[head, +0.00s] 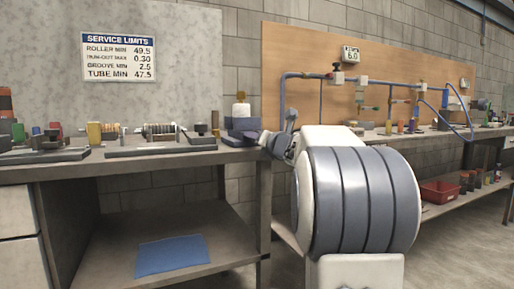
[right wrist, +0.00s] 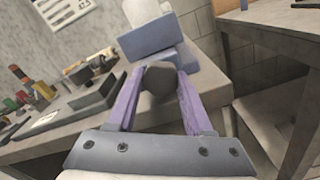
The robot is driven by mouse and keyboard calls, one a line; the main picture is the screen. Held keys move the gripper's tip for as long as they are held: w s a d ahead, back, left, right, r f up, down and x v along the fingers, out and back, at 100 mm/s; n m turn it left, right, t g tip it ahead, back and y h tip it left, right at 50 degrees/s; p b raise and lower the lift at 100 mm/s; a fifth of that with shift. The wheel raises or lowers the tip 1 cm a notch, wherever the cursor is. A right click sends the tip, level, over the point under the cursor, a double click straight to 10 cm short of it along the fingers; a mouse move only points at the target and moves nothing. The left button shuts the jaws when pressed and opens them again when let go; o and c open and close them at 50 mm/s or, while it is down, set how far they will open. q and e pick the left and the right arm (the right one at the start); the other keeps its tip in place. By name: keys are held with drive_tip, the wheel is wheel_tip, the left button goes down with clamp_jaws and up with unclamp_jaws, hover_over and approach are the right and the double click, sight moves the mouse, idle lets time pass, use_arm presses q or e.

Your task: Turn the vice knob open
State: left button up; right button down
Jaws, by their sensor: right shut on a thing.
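The blue vice (head: 240,124) sits at the right front corner of the near workbench. In the right wrist view, the vice (right wrist: 150,40) shows as blue blocks just beyond my fingers. Its dark, rounded knob (right wrist: 158,82) is between the purple fingers of my right gripper (right wrist: 161,72), which is shut on it. In the head view, my right gripper (head: 268,140) reaches to the vice from the right, and the knob is mostly hidden there. My left gripper is in neither view.
Fixtures with rollers (head: 160,132) lie left along the bench (head: 190,154). A blue cloth (head: 172,254) lies on the lower shelf. A second bench (head: 390,138) with blue piping stands at right.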

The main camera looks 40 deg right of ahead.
drive_tip(key=shift+f+n+b, duration=0.15)
drive_tip(key=shift+n+b, duration=0.55)
drive_tip(key=shift+n, duration=0.6)
drive_tip(key=shift+c, duration=1.5)
unclamp_jaws()
drive_tip(key=p+v, duration=0.1)
drive_tip(key=v, duration=0.9)
drive_tip(key=shift+s, duration=0.25)
